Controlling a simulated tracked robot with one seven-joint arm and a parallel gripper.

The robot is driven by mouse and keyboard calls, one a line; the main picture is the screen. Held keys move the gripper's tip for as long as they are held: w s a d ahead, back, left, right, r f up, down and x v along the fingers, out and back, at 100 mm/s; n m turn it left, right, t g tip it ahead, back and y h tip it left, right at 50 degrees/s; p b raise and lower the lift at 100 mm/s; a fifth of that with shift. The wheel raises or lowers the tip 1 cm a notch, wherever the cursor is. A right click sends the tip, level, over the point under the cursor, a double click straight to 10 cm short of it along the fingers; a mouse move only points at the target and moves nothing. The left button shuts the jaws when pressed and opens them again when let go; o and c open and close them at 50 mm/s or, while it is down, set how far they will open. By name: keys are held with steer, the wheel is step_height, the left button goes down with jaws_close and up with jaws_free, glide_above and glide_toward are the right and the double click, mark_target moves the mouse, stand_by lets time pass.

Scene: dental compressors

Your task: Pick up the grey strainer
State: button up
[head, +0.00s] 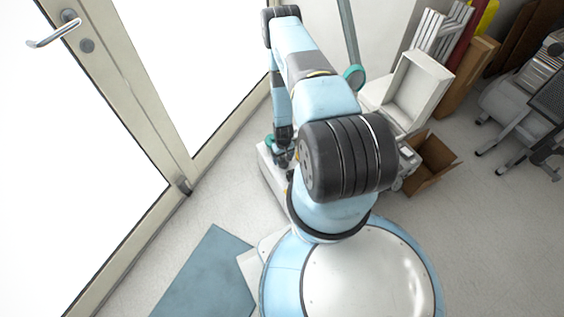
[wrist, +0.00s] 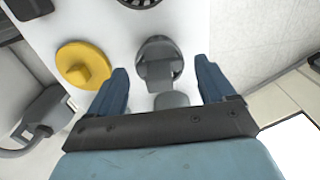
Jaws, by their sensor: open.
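A grey object, which looks like the strainer (wrist: 158,62), lies on a white surface (wrist: 108,22) in the wrist view. It has a rounded end and a narrower part toward me, with a smaller grey rounded piece close below it. My gripper (wrist: 162,72) is open, with one blue finger to the left and one to the right of the grey object. The fingers appear apart from it; their height above it is hard to tell. In the head view my gripper (head: 283,156) is small and partly hidden by my arm, and I cannot make out the strainer there.
A yellow round piece (wrist: 82,65) lies just left of the left finger. A dark round part (wrist: 138,3) is at the top edge, and a grey fitting with a hose (wrist: 45,110) is at left. In the head view an open cardboard box (head: 432,163) stands right of my arm.

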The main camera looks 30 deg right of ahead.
mark_target(283, 161)
steer(key=shift+f, duration=1.55)
steer(key=shift+c, duration=0.3)
steer(key=c, duration=0.9)
